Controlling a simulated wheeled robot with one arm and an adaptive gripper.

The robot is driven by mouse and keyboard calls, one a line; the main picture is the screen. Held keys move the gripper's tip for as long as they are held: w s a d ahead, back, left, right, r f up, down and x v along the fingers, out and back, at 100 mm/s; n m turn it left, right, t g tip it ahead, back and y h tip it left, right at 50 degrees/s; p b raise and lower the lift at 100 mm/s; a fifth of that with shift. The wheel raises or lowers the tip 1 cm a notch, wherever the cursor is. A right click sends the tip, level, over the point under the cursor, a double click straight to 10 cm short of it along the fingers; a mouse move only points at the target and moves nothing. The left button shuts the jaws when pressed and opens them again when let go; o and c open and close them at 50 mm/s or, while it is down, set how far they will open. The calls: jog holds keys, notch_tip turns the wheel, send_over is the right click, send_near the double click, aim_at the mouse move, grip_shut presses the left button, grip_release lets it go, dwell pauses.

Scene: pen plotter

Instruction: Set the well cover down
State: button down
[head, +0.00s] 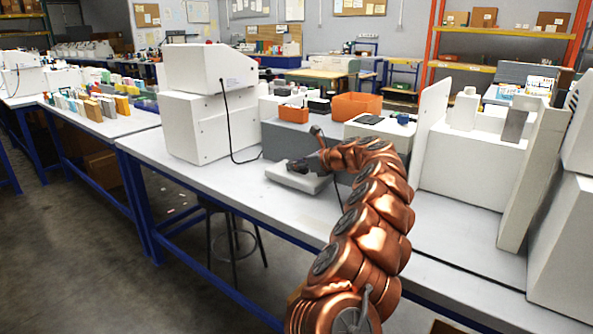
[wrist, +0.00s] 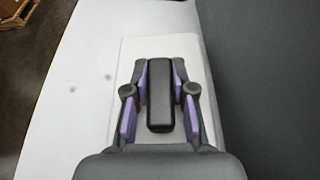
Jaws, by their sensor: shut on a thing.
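The well cover is a flat, pale slab (head: 290,179) with a dark, bar-shaped handle (wrist: 160,92). In the head view it is at or just above the white bench top, near the bench's front edge; I cannot tell whether it touches the bench. My gripper (wrist: 160,88) is shut on the handle, with purple-padded fingers on both sides of it. The slab also shows as a pale rectangle under the fingers in the wrist view (wrist: 188,45). In the head view my gripper (head: 303,164) is small and dark, and my copper arm hides part of the area to its right.
A grey box (head: 285,141) stands just behind the cover, with orange bins (head: 357,105) beyond. A white stacked machine (head: 203,125) with a hanging black cable is to the left. White machine panels (head: 470,165) stand to the right. The bench front strip (head: 215,183) is bare.

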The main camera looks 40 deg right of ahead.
jog(key=shift+f, duration=0.5)
jog(key=c, duration=1)
grip_release()
jog(key=shift+s+d+r, duration=0.1)
jog(key=shift+s+r, duration=0.15)
jog(key=shift+s, duration=0.2)
jog(key=p+v, duration=0.1)
jog(key=v, duration=1)
jog(key=shift+p, duration=0.4)
